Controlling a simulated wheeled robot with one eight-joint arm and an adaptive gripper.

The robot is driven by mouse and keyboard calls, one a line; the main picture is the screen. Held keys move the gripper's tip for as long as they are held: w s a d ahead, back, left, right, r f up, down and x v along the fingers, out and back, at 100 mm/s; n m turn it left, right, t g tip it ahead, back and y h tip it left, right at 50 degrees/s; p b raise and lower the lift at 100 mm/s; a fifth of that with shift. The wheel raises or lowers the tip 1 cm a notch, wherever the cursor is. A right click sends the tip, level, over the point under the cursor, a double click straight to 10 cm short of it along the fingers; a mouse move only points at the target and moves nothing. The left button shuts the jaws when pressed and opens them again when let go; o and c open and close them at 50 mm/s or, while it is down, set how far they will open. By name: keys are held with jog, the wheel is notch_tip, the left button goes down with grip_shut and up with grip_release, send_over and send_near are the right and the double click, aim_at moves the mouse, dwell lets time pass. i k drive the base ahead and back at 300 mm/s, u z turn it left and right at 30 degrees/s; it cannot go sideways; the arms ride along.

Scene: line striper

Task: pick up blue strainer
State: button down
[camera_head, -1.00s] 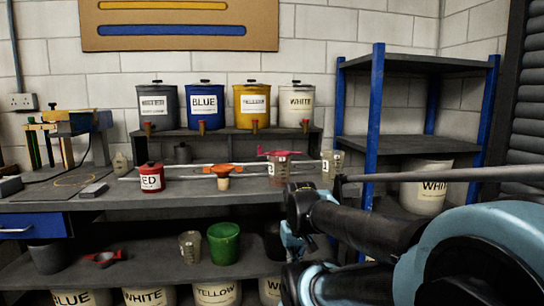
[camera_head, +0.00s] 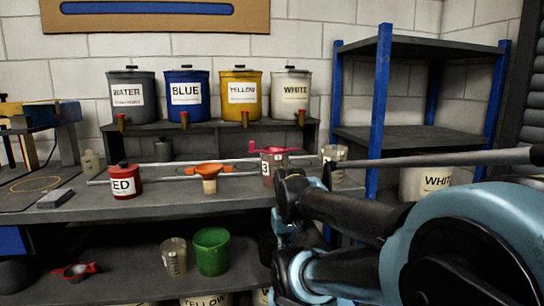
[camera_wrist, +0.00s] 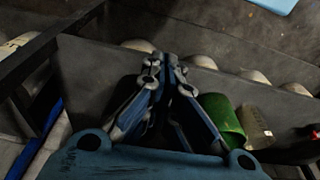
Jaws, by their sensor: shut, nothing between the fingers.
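I cannot make out a blue strainer in either view. An orange strainer (camera_head: 209,170) sits on a pale cup on the bench. A pink-red strainer (camera_head: 274,151) lies over a clear cup numbered 3 (camera_head: 268,170). A red strainer (camera_head: 76,271) lies on the lower shelf at the left. My gripper (camera_wrist: 170,68) is shut and empty in the wrist view, above the lower level of the bench. In the head view my arm hides the area at the right of the bench.
A green bucket (camera_head: 211,252) and a clear jug (camera_head: 174,256) stand on the lower shelf; the green bucket also shows close to my gripper in the wrist view (camera_wrist: 222,118). A red paint can (camera_head: 125,181) stands on the bench. A blue-posted rack (camera_head: 379,110) is at the right.

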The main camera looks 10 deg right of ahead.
aim_at(269, 150)
jog(key=u, duration=0.8)
jog(key=k, duration=1.55)
jog(key=z, duration=0.75)
jog(key=i, duration=1)
